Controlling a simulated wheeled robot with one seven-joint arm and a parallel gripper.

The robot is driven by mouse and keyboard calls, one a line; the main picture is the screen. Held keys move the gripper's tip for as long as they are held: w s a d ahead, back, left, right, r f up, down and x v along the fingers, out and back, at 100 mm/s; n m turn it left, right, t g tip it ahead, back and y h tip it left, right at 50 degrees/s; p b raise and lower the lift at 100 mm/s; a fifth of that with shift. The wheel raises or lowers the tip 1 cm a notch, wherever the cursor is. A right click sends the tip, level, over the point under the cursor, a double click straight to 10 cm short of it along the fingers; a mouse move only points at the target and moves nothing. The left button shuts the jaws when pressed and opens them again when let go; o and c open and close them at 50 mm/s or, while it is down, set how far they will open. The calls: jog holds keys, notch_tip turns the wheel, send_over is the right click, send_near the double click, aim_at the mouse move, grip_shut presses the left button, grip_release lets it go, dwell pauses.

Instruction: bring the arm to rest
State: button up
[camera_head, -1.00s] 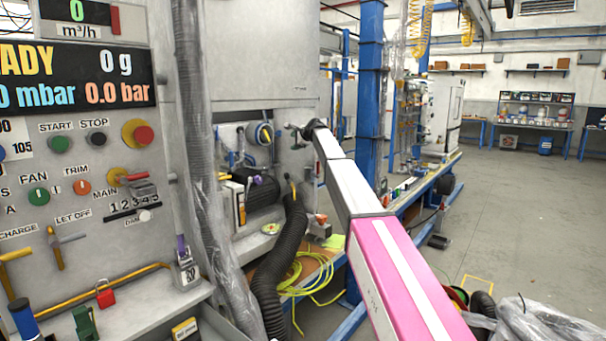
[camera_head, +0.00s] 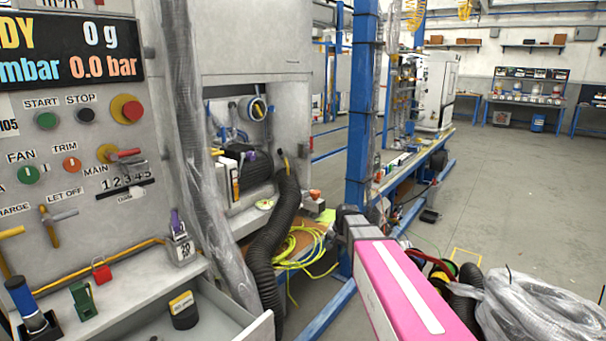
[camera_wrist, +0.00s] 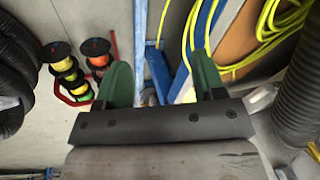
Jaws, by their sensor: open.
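In the wrist view my gripper (camera_wrist: 160,82) has its two green fingers spread apart, with nothing between them. It points down toward the floor and a blue frame (camera_wrist: 155,60). In the head view my pink arm link (camera_head: 405,290) rises from the bottom edge, right of centre, and ends in a grey joint. The gripper itself is hidden in that view.
The control panel (camera_head: 85,120) and an open drawer (camera_head: 255,330) stand at left. A black hose (camera_head: 275,230), yellow cable (camera_head: 302,248) and blue post (camera_head: 362,110) are near the arm. A plastic-wrapped coil (camera_head: 530,310) lies at right. Floor beyond is clear (camera_head: 510,190).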

jog(key=s+d+f+n+g+h, duration=0.1)
jog(key=s+d+f+n, duration=0.1)
jog(key=s, duration=0.8)
jog(key=s+d+f+n+g+h, duration=0.1)
jog(key=s+d+f, duration=0.3)
jog(key=s, duration=0.7)
jog(key=shift+s+d+f+n+g, duration=0.2)
jog(key=shift+f+n+g, duration=0.15)
jog(key=shift+n+g, duration=0.15)
